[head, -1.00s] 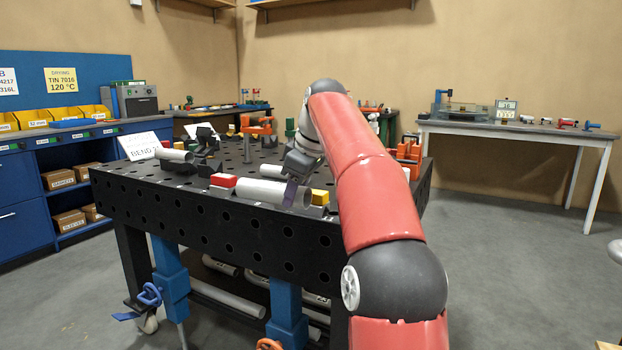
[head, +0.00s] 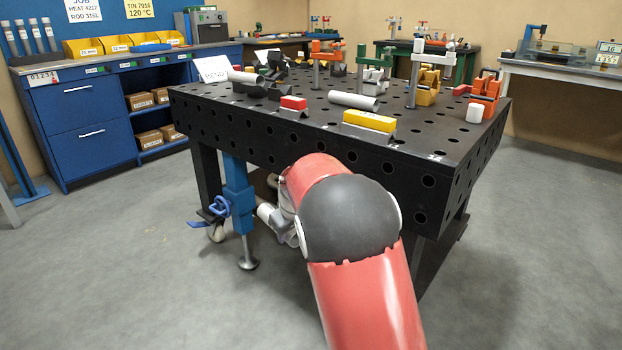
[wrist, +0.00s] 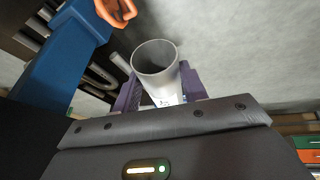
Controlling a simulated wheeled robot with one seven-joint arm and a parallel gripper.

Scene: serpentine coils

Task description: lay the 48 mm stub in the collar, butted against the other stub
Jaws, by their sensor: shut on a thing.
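My gripper (wrist: 160,92) is shut on a grey, open-ended tube stub (wrist: 153,57); its two purple fingers press the tube from both sides in the wrist view. In the head view my arm hangs in front of the table, and the held stub cannot be made out there. A light grey tube (head: 244,76) lies at dark supports on the table's left. Another grey tube (head: 353,101) lies farther right on the table. Which dark piece is the collar, and which tube is the other stub, I cannot tell.
The perforated black table (head: 330,143) carries a red block (head: 293,103), a yellow block (head: 369,121) and several upright clamps. A blue table leg (head: 237,190) stands left of my arm; it is close by in the wrist view (wrist: 62,55). The floor left is clear.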

